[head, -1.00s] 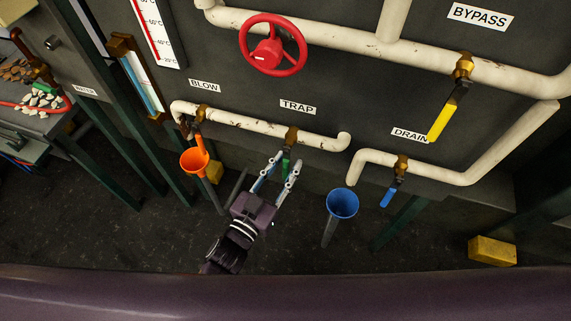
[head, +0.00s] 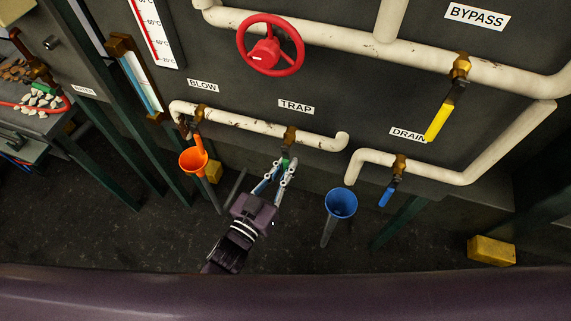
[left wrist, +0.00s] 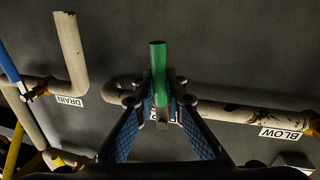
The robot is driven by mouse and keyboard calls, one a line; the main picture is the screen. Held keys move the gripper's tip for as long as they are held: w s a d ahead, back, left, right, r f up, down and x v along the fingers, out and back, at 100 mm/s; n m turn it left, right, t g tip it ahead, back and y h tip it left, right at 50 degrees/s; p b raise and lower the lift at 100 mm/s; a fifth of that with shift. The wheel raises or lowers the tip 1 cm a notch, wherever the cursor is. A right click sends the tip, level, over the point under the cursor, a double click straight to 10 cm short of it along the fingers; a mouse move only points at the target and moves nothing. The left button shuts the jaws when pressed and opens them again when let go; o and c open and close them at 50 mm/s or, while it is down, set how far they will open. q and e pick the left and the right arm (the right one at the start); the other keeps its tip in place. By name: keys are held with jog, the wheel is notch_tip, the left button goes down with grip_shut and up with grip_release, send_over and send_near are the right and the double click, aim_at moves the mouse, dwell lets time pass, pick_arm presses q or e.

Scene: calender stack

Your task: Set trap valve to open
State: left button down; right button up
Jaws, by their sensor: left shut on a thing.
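The trap valve has a brass body (head: 290,135) on the white pipe, under the TRAP label (head: 296,107). Its green handle (head: 286,156) hangs down from the body and is mostly hidden by my gripper in the head view. In the left wrist view the green handle (left wrist: 158,70) stands between the fingers. My left gripper (head: 284,168) is shut on the green handle, with its blue-padded fingertips (left wrist: 158,105) on either side of it. My right gripper is not in view.
An orange funnel (head: 194,157) is left of my gripper and a blue funnel (head: 341,203) is right of it. The blue drain handle (head: 387,194), yellow bypass handle (head: 439,120) and red handwheel (head: 270,45) are nearby. The white pipe (head: 240,123) runs just above my gripper.

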pick_arm(q)
jog(key=shift+s+d+r+n+t+y+p, duration=0.15)
jog(key=shift+s+d+r+n+t+y, duration=0.55)
jog(key=shift+n, duration=2.55)
jog(key=shift+w+d+r+n+t+y+p, duration=0.25)
jog(key=shift+d+r+n, duration=0.95)
jog(key=shift+n, duration=2)
jog(key=shift+s+d+r+n+t+y+p, duration=0.1)
jog(key=shift+s+d+r+n+t+y, duration=0.6)
jog(key=shift+n, duration=2.55)
jog(key=shift+w+r+h, duration=0.25)
jog(key=shift+r+h, duration=0.1)
jog(key=shift+r, duration=0.15)
jog(key=c, duration=2)
grip_release()
jog(key=shift+o, duration=0.2)
jog(key=shift+s, duration=0.1)
jog(key=v, duration=1.2)
